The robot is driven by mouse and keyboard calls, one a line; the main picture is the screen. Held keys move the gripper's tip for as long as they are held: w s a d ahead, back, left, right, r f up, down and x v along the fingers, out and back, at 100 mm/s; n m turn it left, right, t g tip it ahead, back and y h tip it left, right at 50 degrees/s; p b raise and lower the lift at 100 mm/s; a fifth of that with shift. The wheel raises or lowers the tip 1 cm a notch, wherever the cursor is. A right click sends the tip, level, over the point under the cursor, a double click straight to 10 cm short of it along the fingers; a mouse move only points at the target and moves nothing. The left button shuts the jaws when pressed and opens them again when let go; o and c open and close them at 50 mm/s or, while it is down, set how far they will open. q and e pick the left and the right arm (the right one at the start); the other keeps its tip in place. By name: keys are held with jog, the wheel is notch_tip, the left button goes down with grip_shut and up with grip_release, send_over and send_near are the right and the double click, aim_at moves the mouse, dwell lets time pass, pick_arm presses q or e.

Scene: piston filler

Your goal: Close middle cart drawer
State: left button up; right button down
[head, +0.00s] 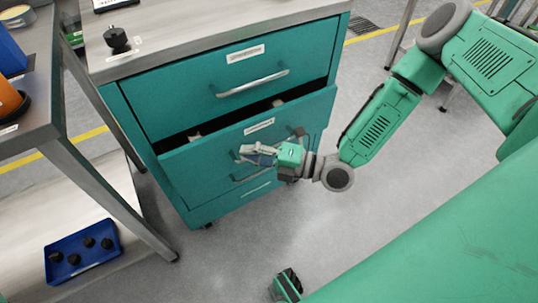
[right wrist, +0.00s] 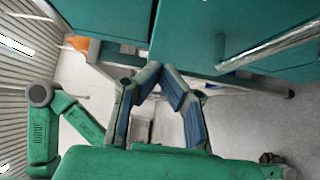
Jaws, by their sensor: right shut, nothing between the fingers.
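The teal cart (head: 135,105) has stacked drawers, and its middle drawer (head: 215,155) is pulled partly out, with a dark gap showing above its front. The top drawer (head: 225,75) and the bottom drawer (head: 245,198) look shut. My right gripper (head: 246,154) is shut and empty in front of the middle drawer's face, near its handle (head: 243,180), which it partly hides. I cannot tell whether it touches the drawer. In the right wrist view, the shut fingers (right wrist: 158,76) point toward the teal drawer fronts (right wrist: 185,35).
A metal-framed table (head: 65,150) stands left of the cart, with a blue tray (head: 82,252) of several black knobs on its lower shelf. A black knob (head: 116,38) sits on the cart top.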

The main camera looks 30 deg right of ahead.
aim_at(224, 137)
jog(key=w, duration=0.2)
jog(key=w+a+b, duration=0.1)
jog(key=w, duration=0.1)
jog(key=shift+w+d, duration=0.15)
jog(key=shift+w, duration=0.35)
